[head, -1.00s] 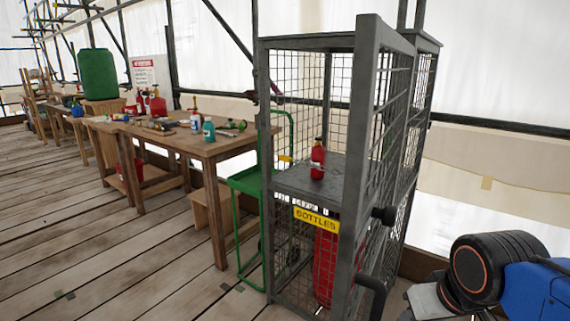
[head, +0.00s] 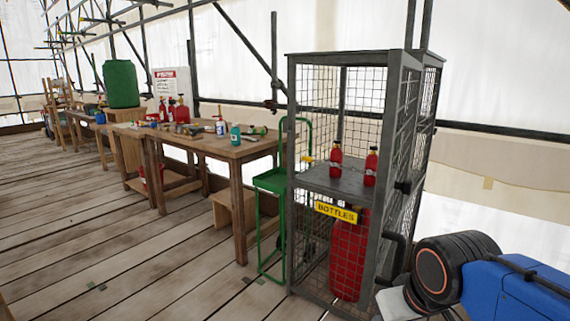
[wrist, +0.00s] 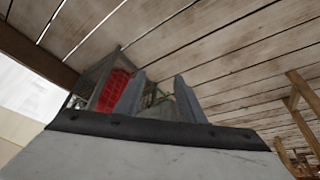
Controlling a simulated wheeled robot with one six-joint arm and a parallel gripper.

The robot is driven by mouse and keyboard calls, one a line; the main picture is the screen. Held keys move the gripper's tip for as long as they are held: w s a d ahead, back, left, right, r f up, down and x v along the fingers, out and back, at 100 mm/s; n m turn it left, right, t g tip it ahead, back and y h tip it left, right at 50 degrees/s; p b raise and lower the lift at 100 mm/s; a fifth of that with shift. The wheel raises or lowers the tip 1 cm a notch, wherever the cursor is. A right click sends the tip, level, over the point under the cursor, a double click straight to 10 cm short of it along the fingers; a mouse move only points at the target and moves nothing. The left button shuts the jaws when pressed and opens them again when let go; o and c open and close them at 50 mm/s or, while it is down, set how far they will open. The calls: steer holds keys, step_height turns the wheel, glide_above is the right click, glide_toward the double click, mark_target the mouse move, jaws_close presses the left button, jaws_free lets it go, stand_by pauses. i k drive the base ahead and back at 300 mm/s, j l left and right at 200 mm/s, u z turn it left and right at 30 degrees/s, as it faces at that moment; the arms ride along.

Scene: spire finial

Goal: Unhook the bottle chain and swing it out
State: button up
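A grey wire-mesh bottle cage (head: 308,240) with a yellow "BOTTLES" sign (head: 336,212) stands right of centre in the head view. A large red bottle (head: 349,262) stands in its lower part, behind mesh. I cannot make out a chain or its hook. In the wrist view, the cage (wrist: 76,102) and the red bottle (wrist: 110,90) show tilted beyond my gripper (wrist: 162,90). Its two grey fingers stand apart with nothing visible between them, well short of the cage. The head view shows my arm at lower right, but not my fingertips.
Two small red bottles (head: 336,160) (head: 370,167) stand on the cage shelf. A green trolley (head: 271,181) stands just left of the cage. A wooden workbench (head: 236,152) with tools and bottles runs further left. The plank floor (head: 130,245) in front is clear.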

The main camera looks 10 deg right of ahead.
mark_target(305, 158)
steer(key=i+j+u, duration=0.3)
steer(key=i+j+z, duration=0.15)
steer(key=i, duration=0.5)
